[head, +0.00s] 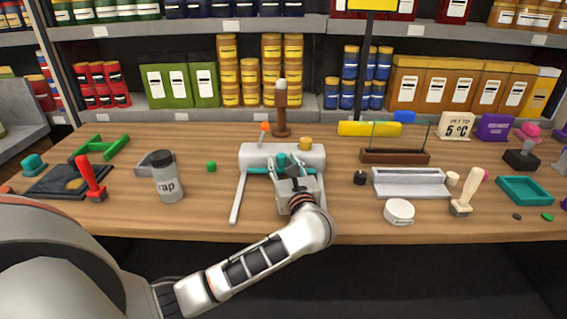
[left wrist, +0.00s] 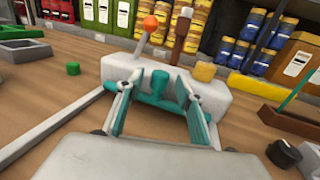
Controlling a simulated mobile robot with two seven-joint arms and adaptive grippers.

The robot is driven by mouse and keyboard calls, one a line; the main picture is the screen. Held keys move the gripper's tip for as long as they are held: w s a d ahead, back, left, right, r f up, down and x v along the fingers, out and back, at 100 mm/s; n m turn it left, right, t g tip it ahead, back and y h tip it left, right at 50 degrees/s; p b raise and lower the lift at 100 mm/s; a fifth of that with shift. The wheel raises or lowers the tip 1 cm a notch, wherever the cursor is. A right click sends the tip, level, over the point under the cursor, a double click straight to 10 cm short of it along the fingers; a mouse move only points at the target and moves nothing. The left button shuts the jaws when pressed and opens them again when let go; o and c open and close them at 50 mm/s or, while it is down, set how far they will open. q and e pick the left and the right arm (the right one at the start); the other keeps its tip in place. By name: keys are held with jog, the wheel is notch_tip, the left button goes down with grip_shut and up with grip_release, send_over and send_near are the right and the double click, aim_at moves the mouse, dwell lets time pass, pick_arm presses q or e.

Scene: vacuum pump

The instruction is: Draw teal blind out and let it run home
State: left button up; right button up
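The teal blind shows as an upright teal knob (left wrist: 160,82) on a teal bar at the front of a white block (left wrist: 215,98). In the head view the knob (head: 281,159) stands at the block's front, partly hidden by my gripper. My left gripper (head: 287,170) reaches in from the front. In the left wrist view its two fingers (left wrist: 158,103) are spread, one on each side, with the knob between and just beyond the tips. They are not closed on it. My right gripper is in neither view.
The block has an orange-topped lever (head: 264,130) and a yellow cap (head: 305,144). A long grey rail (head: 239,198) runs forward at its left. A grey jar (head: 167,178) and green piece (head: 211,166) stand left; a black knob (head: 360,178) and grey tray (head: 410,190) right.

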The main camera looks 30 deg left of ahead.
pick_arm(q)
grip_shut()
jog(key=shift+s, duration=0.15)
jog(key=s+d, duration=0.2)
jog(key=s, duration=0.2)
jog(key=s+d+p, duration=0.1)
jog(key=s+d, duration=0.2)
jog(key=s, duration=0.1)
jog(key=s+d, duration=0.3)
jog(key=s, duration=0.1)
jog(key=shift+s, duration=0.3)
jog(key=shift+s+d, duration=0.25)
jog(key=shift+s, duration=0.3)
